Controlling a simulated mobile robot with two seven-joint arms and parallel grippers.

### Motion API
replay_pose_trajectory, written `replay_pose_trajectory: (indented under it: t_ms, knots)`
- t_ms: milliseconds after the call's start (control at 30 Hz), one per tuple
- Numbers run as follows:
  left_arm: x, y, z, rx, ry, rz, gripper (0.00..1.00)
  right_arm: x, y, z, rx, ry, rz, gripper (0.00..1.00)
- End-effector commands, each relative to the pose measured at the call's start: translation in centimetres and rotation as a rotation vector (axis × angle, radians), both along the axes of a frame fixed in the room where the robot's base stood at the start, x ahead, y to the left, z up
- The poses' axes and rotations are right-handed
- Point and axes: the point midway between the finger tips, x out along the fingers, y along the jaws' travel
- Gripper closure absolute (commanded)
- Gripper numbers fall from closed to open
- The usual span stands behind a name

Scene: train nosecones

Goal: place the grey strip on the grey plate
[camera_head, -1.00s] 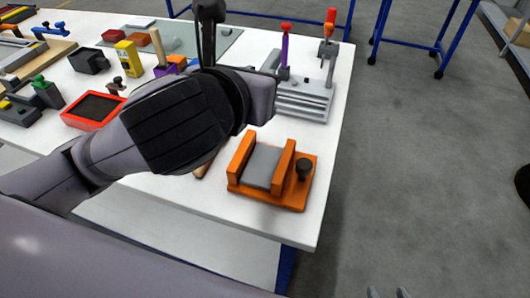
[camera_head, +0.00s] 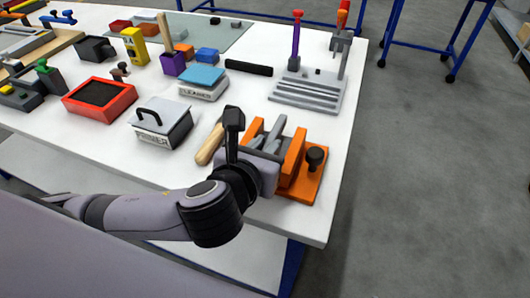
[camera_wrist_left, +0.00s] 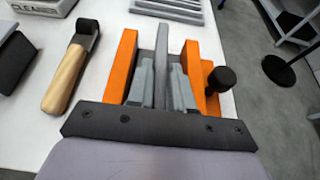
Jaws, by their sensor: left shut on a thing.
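The orange fixture (camera_head: 303,170) stands near the table's front right corner, with two upright walls and a black knob. The grey plate between its walls is mostly hidden by my left gripper. My left gripper (camera_head: 266,132) is between the walls; the left wrist view shows its fingers (camera_wrist_left: 161,80) shut on a thin grey strip (camera_wrist_left: 162,40). The strip stands on edge, roughly parallel to the walls, and sticks out past the fingertips. I cannot tell whether it touches the plate. My right gripper is not in view.
A wooden-handled tool (camera_head: 211,146) lies just left of the fixture. The grey box (camera_head: 161,123) and the blue-topped box (camera_head: 203,82) stand further left. A ridged grey block (camera_head: 306,95) is behind. The table's right edge is close.

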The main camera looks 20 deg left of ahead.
Motion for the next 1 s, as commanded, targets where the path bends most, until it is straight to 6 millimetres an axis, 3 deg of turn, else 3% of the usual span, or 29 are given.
replay_pose_trajectory:
  t_ms: [67,367,400,433,1000]
  knots:
    - [0.0,0.0,-0.9,0.001,0.001,0.001,1.00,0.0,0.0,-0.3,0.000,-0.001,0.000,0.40]
    - [0.0,0.0,-0.9,0.000,-0.001,0.000,1.00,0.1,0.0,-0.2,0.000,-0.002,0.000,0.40]
    - [0.0,0.0,-1.0,0.000,0.000,0.000,0.76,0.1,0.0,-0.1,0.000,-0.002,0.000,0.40]
    - [0.0,0.0,-1.0,0.000,-0.001,0.000,0.69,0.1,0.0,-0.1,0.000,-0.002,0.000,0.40]
    - [0.4,0.2,-0.2,0.000,0.000,0.001,0.69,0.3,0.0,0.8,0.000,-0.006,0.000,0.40]
